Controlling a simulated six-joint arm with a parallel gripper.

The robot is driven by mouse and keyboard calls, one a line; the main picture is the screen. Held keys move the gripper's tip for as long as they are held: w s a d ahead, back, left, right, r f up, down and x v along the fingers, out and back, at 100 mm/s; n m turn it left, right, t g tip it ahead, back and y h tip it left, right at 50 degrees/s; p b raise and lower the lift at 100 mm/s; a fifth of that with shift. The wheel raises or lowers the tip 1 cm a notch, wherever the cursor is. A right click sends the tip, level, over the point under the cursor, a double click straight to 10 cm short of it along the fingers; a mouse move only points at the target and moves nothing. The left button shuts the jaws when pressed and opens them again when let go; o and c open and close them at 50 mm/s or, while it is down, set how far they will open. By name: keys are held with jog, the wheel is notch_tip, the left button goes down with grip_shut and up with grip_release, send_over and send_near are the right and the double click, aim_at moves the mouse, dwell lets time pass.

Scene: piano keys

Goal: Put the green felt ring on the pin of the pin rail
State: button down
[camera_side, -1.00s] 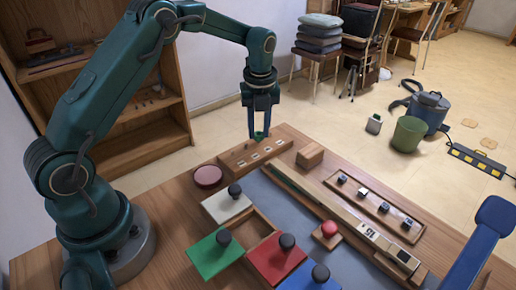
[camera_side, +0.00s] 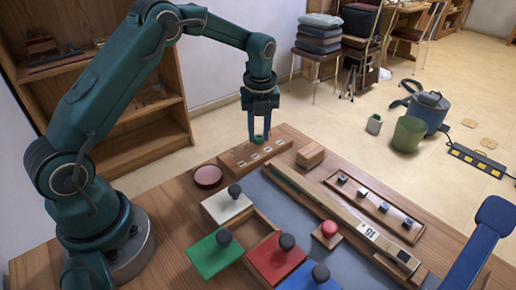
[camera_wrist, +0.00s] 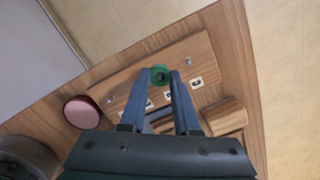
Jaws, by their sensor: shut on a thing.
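My gripper (camera_side: 259,142) points down at the back edge of the wooden pin rail (camera_side: 230,159). It is shut on the green felt ring (camera_side: 260,139), which also shows between the fingertips in the wrist view (camera_wrist: 159,70). The ring is low over the rail; I cannot tell whether it touches the rail or is around a pin. In the wrist view, the rail (camera_wrist: 140,68) has small pale marked tags and a grey pin (camera_wrist: 188,62) to the right of the ring. Another small pin (camera_wrist: 109,98) stands at the left. The fingers hide part of the rail.
A round reddish pad (camera_side: 207,176) lies left of the rail, and a wooden block (camera_side: 310,155) stands right of it. White, green, red and blue knobbed blocks (camera_side: 226,206) are nearer the front. A long wooden key piece (camera_side: 330,215) crosses the grey mat.

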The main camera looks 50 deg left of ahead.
jog(key=shift+c, duration=0.8)
grip_release()
jog(key=shift+r, duration=3.5)
